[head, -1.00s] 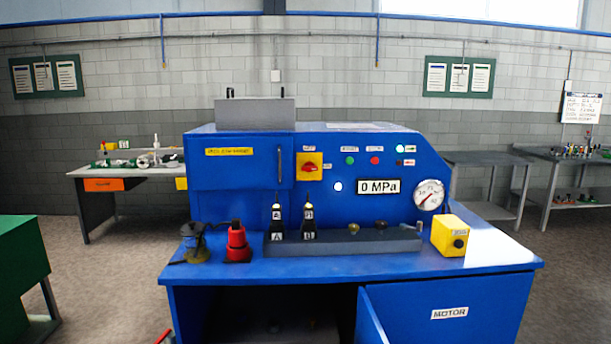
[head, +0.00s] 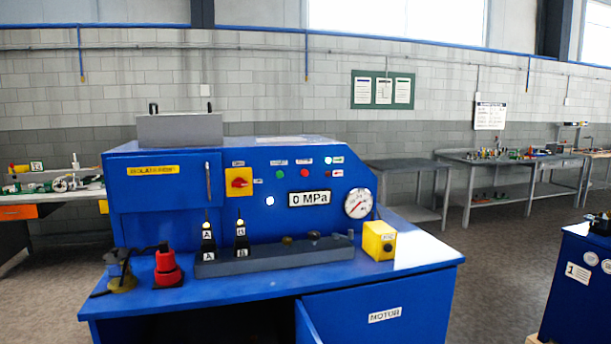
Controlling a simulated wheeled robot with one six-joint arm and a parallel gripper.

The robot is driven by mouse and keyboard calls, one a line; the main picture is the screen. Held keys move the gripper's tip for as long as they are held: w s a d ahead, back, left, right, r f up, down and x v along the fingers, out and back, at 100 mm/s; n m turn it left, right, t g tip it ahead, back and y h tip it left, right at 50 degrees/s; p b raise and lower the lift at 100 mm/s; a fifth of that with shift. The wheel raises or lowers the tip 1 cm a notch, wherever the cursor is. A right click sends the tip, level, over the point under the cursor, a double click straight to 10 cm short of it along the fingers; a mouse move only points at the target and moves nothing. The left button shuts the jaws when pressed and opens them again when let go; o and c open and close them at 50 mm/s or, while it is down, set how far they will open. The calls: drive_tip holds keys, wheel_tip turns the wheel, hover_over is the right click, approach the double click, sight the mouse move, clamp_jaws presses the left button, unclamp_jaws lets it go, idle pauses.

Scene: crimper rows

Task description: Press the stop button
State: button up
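A red button (head: 305,173) sits on the sloped blue panel of the test bench (head: 140,210), with a small label above it too blurred to read. A green button (head: 281,175) is just left of it. A yellow box (head: 380,240) with a dark round button on its front stands on the bench top at the right; its label is also unreadable. My gripper is not in the head view.
A red-on-yellow rotary switch (head: 239,182), a 0 MPa display (head: 310,198) and a round gauge (head: 358,203) are on the panel. A grey block (head: 275,258) lies in front. A blue cabinet (head: 580,285) stands at right, with open floor between.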

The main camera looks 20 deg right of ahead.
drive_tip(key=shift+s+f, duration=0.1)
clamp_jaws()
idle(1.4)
